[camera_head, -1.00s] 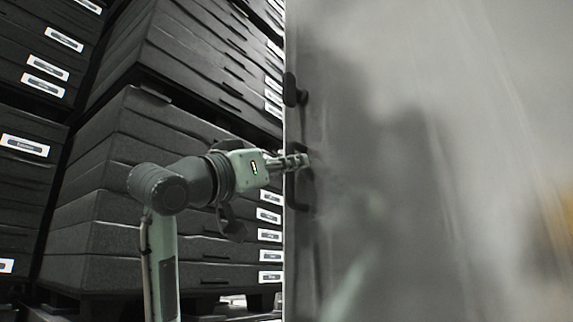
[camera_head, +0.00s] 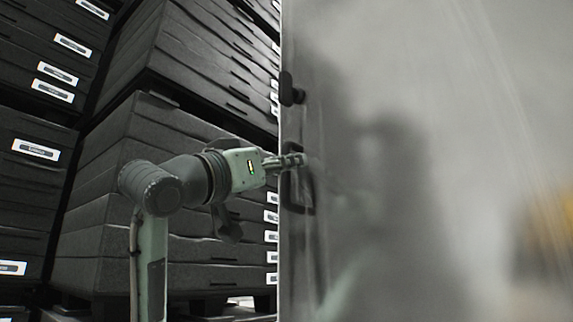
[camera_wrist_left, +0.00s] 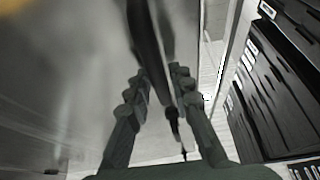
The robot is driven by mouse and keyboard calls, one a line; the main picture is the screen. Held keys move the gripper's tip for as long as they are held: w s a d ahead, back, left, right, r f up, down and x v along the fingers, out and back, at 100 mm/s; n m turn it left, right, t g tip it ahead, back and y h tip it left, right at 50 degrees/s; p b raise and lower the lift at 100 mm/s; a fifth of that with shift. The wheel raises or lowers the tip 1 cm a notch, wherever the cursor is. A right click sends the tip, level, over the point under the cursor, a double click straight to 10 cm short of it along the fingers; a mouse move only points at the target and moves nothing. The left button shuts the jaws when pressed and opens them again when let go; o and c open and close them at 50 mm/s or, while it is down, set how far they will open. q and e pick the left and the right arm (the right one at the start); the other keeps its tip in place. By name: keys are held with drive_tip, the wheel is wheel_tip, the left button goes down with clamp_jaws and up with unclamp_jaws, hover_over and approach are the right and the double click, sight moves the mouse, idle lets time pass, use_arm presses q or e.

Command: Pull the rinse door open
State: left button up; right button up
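The rinse door (camera_head: 430,120) is a large, grey, blurred and shiny panel filling the right half of the head view. A dark bar handle (camera_head: 299,206) stands near its left edge. My left gripper (camera_head: 297,160) is at the upper part of this handle. In the left wrist view its two fingers (camera_wrist_left: 158,80) lean inward on either side of the dark handle (camera_wrist_left: 146,38) and appear closed on it; the exact contact is hard to see. My right gripper is in neither view.
Tall stacks of dark crates (camera_head: 110,225) with white labels stand left of the door, behind my left arm. A small dark fitting (camera_head: 287,88) sits on the door edge above the handle. A blurred yellow patch (camera_head: 555,225) shows at the far right.

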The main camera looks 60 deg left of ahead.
use_arm(q)
drive_tip(key=v, duration=1.2)
idle(0.6)
